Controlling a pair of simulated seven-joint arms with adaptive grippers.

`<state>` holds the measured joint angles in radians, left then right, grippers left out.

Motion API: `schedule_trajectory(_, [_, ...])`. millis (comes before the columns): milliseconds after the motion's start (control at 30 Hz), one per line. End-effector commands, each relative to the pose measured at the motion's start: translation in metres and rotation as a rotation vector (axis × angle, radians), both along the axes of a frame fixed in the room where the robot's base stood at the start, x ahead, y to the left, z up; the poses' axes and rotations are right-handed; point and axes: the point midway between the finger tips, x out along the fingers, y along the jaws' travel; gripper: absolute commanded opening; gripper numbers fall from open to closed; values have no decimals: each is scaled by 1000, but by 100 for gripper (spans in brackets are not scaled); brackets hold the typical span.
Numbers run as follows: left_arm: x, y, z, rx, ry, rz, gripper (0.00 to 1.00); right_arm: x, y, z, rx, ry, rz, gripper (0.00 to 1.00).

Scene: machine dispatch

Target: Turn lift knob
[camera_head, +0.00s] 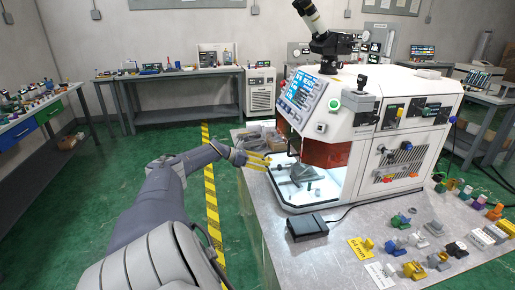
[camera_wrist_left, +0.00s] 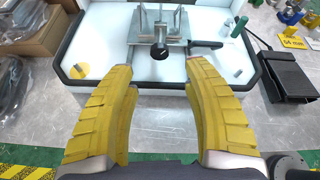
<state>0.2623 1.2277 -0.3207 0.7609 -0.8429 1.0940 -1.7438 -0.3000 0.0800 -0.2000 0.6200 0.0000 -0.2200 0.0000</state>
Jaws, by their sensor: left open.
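The white machine (camera_head: 340,135) stands on the table with its lit work chamber open at the front. Inside it is a grey metal lift stage (camera_head: 301,172), which also shows in the left wrist view (camera_wrist_left: 160,25). A round black knob (camera_wrist_left: 159,52) with a light mark on its face is on the stage's near side; I take it for the lift knob. My left gripper (camera_head: 257,161) is just outside the chamber at its left. In the left wrist view its yellow fingers (camera_wrist_left: 161,72) are apart and empty, with the knob ahead between them. My right gripper is out of view.
A black pedal (camera_head: 307,227) with a cable lies in front of the machine. Many small coloured parts and a yellow "64 mm" label (camera_head: 360,248) lie to its right. Cardboard boxes (camera_wrist_left: 45,30) are left of the chamber. The bare metal tabletop (camera_wrist_left: 160,125) lies under the fingers.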

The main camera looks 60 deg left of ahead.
Motion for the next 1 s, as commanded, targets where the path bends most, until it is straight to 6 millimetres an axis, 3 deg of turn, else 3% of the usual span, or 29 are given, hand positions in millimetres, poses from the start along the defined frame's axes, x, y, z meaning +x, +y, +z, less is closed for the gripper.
schedule_trajectory(300, [-18, 6, 8, 1, 1, 1, 50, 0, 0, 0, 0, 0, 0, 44])
schedule_trajectory(900, [-23, 7, 11, 0, -1, 0, 50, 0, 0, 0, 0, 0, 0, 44])
schedule_trajectory(1000, [-22, 3, 7, 8, -2, -6, 38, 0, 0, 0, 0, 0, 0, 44])
